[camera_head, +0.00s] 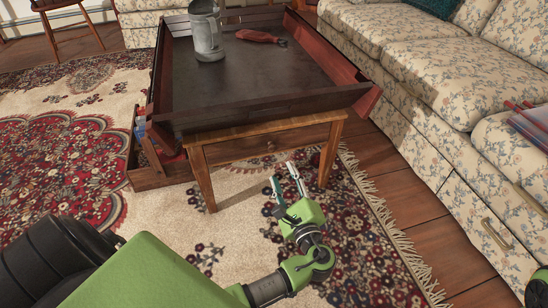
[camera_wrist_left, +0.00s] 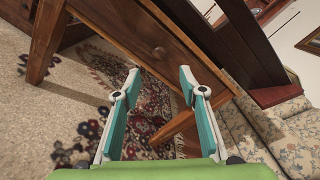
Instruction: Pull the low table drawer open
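The low wooden table (camera_head: 200,175) stands on the rug. Its drawer front (camera_head: 240,148) faces me under the top edge and looks closed, with a small round knob (camera_head: 270,147). The drawer front also shows in the left wrist view (camera_wrist_left: 135,25), with its knob (camera_wrist_left: 159,50) ahead of the fingertips. My left gripper (camera_head: 282,171) is open and empty, just in front of and below the drawer front. Its two teal fingers (camera_wrist_left: 159,73) are spread on either side of the knob's line, apart from it. My right gripper is not in view.
A large dark tray (camera_head: 270,85) overhangs the tabletop and holds a metal tankard (camera_head: 207,35) and a reddish object (camera_head: 260,37). An open wooden box or drawer (camera_head: 147,178) with items sticks out at the left. A floral sofa (camera_head: 430,80) lines the right.

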